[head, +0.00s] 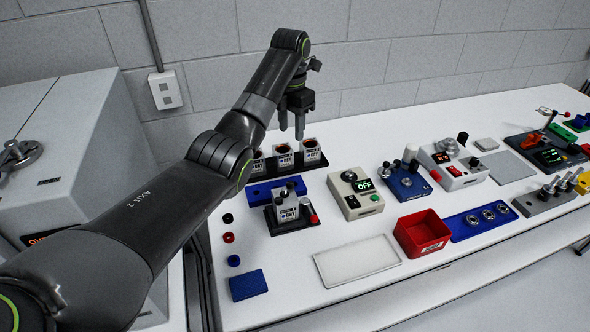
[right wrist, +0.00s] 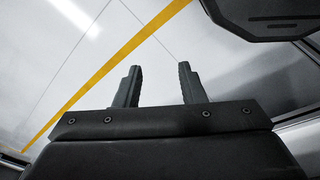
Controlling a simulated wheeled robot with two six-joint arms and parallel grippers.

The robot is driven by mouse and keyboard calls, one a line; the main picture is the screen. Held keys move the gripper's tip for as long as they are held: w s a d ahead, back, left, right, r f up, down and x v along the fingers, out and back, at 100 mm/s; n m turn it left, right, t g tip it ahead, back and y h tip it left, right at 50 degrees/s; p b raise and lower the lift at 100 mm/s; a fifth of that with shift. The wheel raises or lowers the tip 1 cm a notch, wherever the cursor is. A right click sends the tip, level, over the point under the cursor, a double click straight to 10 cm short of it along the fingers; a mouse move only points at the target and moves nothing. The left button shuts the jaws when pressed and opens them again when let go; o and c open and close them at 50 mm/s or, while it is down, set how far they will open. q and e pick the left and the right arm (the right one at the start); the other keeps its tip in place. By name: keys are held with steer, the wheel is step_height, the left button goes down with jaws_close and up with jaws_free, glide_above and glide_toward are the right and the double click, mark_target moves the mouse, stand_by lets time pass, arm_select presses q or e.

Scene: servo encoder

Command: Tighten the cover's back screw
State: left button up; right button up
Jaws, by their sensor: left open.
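A white labelled servo unit (head: 287,211) sits in a black fixture (head: 270,222) on the table, with small grey parts standing on its top. Its cover and back screw are too small to tell apart. A red-ended part (head: 312,215) is at the fixture's right side. My left gripper (head: 291,134) is open and empty, fingers pointing down, above and behind the fixture, near the rack of units. My right gripper shows only in the right wrist view (right wrist: 160,84), open and empty over a pale floor with a yellow line.
Several similar units stand in a black rack (head: 313,159) at the back. A control box with a green OFF display (head: 362,185), a blue box with knobs (head: 408,183), a red bin (head: 423,236) and a white plate (head: 357,260) lie right. Small rings and a blue block (head: 248,285) are at front left.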

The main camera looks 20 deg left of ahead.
arm_select(q)
steer(key=s+f+b, duration=0.2)
steer(key=p, duration=0.4)
glide_above(290, 183)
step_height(290, 183, down, 10)
steer(key=shift+f, duration=0.25)
step_height(290, 183, down, 2)
steer(key=shift+f, duration=0.85)
arm_select(e)
steer(key=s, duration=0.2)
steer(key=s+r, duration=0.1)
steer(key=s, duration=0.1)
steer(key=shift+s+d, duration=0.1)
steer(key=shift+s, duration=0.15)
arm_select(q)
jaws_close()
arm_select(e)
steer(key=shift+w, duration=0.3)
